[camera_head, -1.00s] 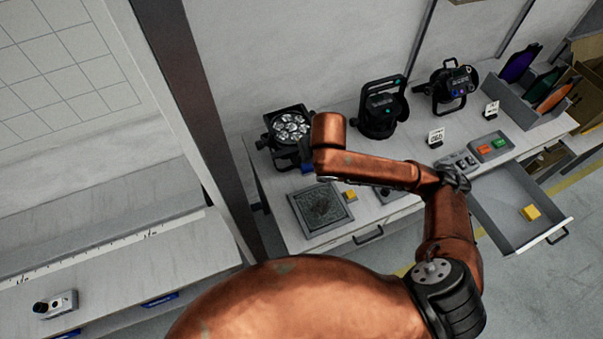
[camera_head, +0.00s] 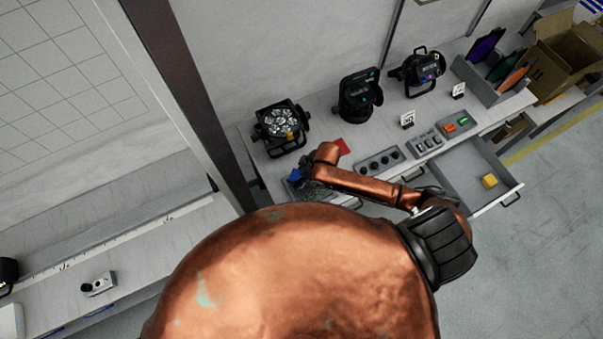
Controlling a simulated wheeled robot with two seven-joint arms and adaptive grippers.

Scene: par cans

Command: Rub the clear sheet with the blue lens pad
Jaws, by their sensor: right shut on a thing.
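The blue lens pad (camera_head: 294,175) shows as a small blue patch at the left of my right gripper (camera_head: 307,184), at the table's left front. My right gripper is dark, partly hidden by my copper arm, and shut on the pad. The clear sheet, in its square grey frame, is almost wholly hidden behind my gripper and arm. I cannot tell whether the pad touches it. My left gripper is not in view.
A round multi-lens lamp (camera_head: 279,127) stands just behind my gripper, with a red piece (camera_head: 340,146) to its right. A knob box (camera_head: 380,162) and an open drawer (camera_head: 455,181) holding a yellow block (camera_head: 489,181) lie further right. Two black lamps stand at the back.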

